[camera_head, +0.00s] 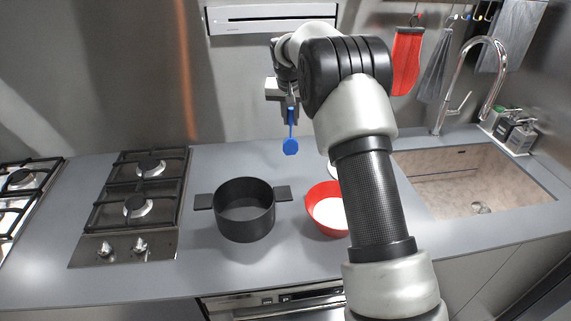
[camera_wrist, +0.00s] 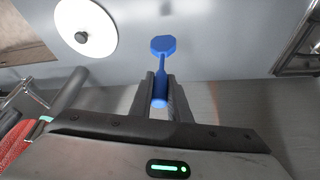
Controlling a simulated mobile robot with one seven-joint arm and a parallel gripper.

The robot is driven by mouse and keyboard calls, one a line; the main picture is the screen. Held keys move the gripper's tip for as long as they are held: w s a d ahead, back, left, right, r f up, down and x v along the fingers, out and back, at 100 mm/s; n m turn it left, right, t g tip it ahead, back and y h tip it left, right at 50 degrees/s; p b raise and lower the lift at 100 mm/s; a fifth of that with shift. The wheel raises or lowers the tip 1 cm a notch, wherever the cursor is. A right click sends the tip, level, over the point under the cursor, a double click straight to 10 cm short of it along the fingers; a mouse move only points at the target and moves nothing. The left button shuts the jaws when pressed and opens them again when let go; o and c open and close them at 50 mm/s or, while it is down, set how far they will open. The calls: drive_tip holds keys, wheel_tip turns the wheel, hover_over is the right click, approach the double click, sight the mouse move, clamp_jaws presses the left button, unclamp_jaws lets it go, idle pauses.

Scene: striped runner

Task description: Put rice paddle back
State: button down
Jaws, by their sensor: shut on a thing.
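The blue rice paddle (camera_head: 291,146) hangs from my gripper (camera_head: 289,108), with its broad end down. In the wrist view the paddle (camera_wrist: 162,62) has its handle between the two fingers of my gripper (camera_wrist: 161,92), and its flat end points away from the fingers. My gripper is shut on the handle and is in the air near the back wall, above the counter. A black pot (camera_head: 245,219) stands on the counter below and to the left. A red bowl (camera_head: 324,207) with a white inside stands below and to the right, partly hidden by my arm.
Gas burners (camera_head: 139,205) are on the left and a sink (camera_head: 474,180) with a tall tap is on the right. Red and grey cloths hang from hooks (camera_head: 462,16) at the upper right. A white round lid (camera_wrist: 86,28) shows in the wrist view. A white wall panel (camera_head: 270,17) is behind my arm.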

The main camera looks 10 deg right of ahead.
sight(291, 140)
wheel_tip(291, 140, down, 9)
drive_tip(key=shift+f+p, duration=0.1)
drive_tip(key=shift+p, duration=0.2)
drive_tip(key=shift+f, duration=0.1)
drive_tip(key=c, duration=1.7)
unclamp_jaws()
drive_tip(key=shift+o, duration=0.2)
